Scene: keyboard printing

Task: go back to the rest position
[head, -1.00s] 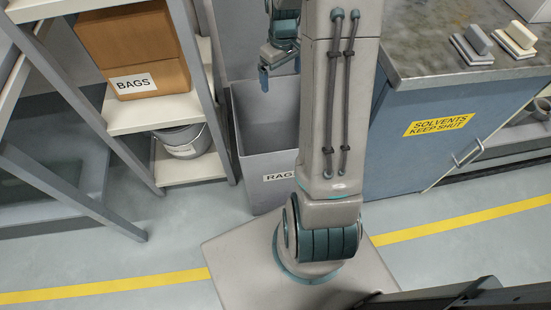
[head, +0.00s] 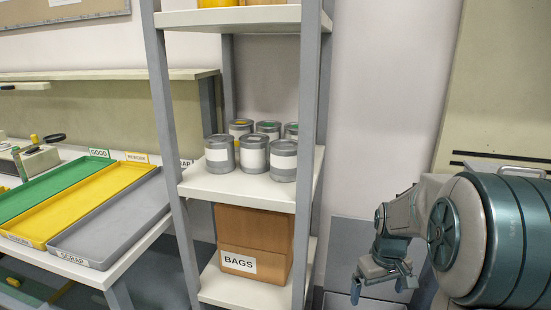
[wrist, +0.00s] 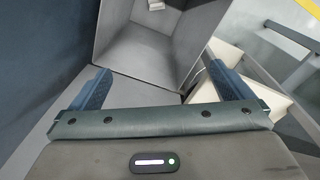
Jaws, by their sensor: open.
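My gripper (head: 382,286) hangs at the lower right of the head view, jaws apart and pointing down. In the wrist view my gripper (wrist: 162,88) also shows, its two blue fingers spread wide with nothing between them. Beyond the fingers is the open grey bin (wrist: 185,62), with a small pale item (wrist: 156,5) inside it. The bin's label is not visible in the present views. My arm fills the right edge of the head view.
A shelf rack (head: 313,120) holds several cans (head: 253,153) above a BAGS box (head: 255,225). Green (head: 45,190), yellow (head: 95,200) and grey (head: 115,222) trays lie on the bench at the left. The wall between rack and arm is clear.

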